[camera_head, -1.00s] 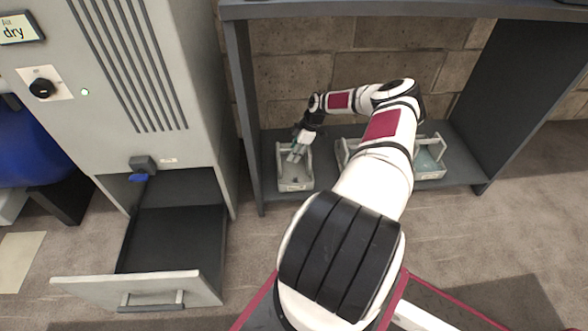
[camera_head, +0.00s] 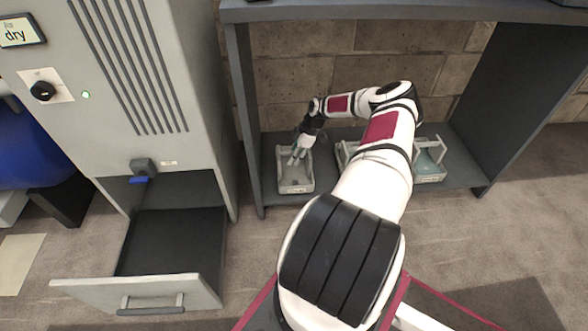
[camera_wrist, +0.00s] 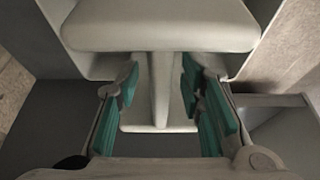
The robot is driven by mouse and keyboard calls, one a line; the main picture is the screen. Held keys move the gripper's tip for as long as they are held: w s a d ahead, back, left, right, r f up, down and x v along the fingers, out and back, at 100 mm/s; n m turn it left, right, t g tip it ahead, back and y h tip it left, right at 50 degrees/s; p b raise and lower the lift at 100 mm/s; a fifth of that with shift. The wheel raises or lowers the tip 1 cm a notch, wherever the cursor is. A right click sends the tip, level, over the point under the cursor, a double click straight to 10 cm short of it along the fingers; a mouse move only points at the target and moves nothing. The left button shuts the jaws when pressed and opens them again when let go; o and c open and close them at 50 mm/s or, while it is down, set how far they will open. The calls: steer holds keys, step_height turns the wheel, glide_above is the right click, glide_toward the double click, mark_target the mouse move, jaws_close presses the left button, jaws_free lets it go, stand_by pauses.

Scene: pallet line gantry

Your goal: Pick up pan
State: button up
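Grey pans stand on the lower shelf of a dark rack. The left pan (camera_head: 296,187) is a shallow open tray with a pale label on its front. My gripper (camera_head: 297,155) reaches down over this left pan. In the wrist view, my gripper (camera_wrist: 162,95) has its teal-padded fingers apart, on either side of a thin upright pale grey web (camera_wrist: 162,88) with a wide flat top. Gaps show between the pads and the web. I cannot tell which part of the pan this is. My arm partly hides the pans to the right.
Another pan (camera_head: 430,170) with pale teal contents stands at the right on the shelf (camera_head: 465,172). The rack's left post (camera_head: 247,120) is close beside the left pan. A grey cabinet with an open drawer (camera_head: 140,293) stands further left.

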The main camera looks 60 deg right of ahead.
jaws_close()
steer(key=shift+r, duration=0.1)
